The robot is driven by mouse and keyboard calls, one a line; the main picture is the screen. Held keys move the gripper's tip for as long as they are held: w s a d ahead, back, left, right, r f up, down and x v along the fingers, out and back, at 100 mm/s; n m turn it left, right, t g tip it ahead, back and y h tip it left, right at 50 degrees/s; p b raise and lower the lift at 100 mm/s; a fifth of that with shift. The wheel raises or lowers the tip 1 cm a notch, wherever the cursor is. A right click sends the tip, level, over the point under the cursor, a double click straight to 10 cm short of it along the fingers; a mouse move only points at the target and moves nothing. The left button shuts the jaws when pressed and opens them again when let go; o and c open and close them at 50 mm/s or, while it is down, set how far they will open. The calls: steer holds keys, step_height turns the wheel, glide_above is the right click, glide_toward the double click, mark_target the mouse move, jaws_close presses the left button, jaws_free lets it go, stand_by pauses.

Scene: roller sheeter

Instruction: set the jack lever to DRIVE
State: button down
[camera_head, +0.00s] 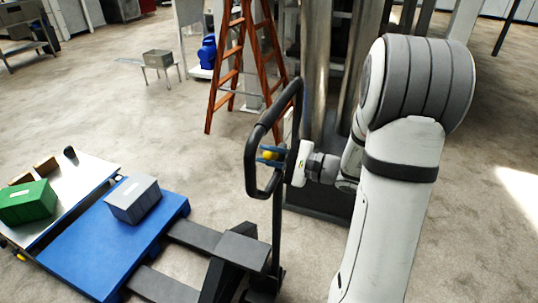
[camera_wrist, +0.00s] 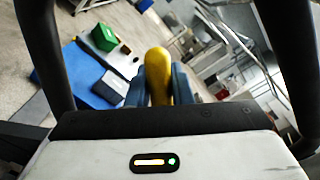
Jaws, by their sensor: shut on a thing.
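The pallet jack's black loop handle (camera_head: 251,165) stands upright in the middle of the head view; its sides also frame the wrist view (camera_wrist: 50,50). The yellow jack lever (camera_head: 269,155) sits inside the loop. In the wrist view the lever (camera_wrist: 158,66) is a rounded yellow knob between my two blue fingers. My gripper (camera_head: 272,154) reaches in from the right and is shut on the lever. I cannot make out any position marks, so the lever's setting cannot be told. The lever's base is hidden behind my gripper in the wrist view.
The jack's dark forks (camera_head: 205,237) run under a blue pallet (camera_head: 90,250) bearing a grey box (camera_head: 133,200). An orange ladder (camera_head: 228,75) and metal columns stand behind the handle. Open floor lies at upper left.

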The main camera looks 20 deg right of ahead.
steer(key=shift+f, duration=0.1)
steer(key=f+n+b, duration=0.1)
steer(key=b, duration=0.3)
steer(key=shift+s+a+f, duration=0.2)
steer(key=f+n+b, duration=0.1)
steer(key=b, duration=0.2)
steer(key=n+b, duration=0.1)
steer(key=b, duration=0.2)
steer(key=shift+s+a+f+n, duration=0.2)
steer(key=shift+s+f+n, duration=0.1)
steer(key=shift+s+f, duration=0.1)
steer(key=shift+n+b, duration=0.4)
steer(key=shift+b, duration=0.7)
steer(key=c, duration=1.3)
jaws_free()
